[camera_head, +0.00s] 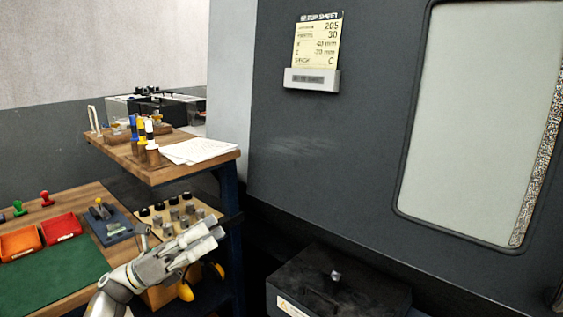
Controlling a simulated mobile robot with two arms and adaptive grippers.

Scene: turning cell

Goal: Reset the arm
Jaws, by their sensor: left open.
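My left arm comes in from the bottom left. My left gripper (222,226) is grey and white, points right, and is open with nothing seen between its fingers. It is in front of the workbench's right end, near a wooden block (207,211) with several dark and metal round pieces. I cannot tell how far above or in front of the block it is. My right gripper is not in view.
The bench holds a green mat (60,280), an orange bin (20,243) and a red bin (62,228). A raised wooden shelf (180,175) carries papers (198,151) and bottles. A dark machine (330,170) with a setup sheet (318,42) fills the right; a black box (335,290) stands below.

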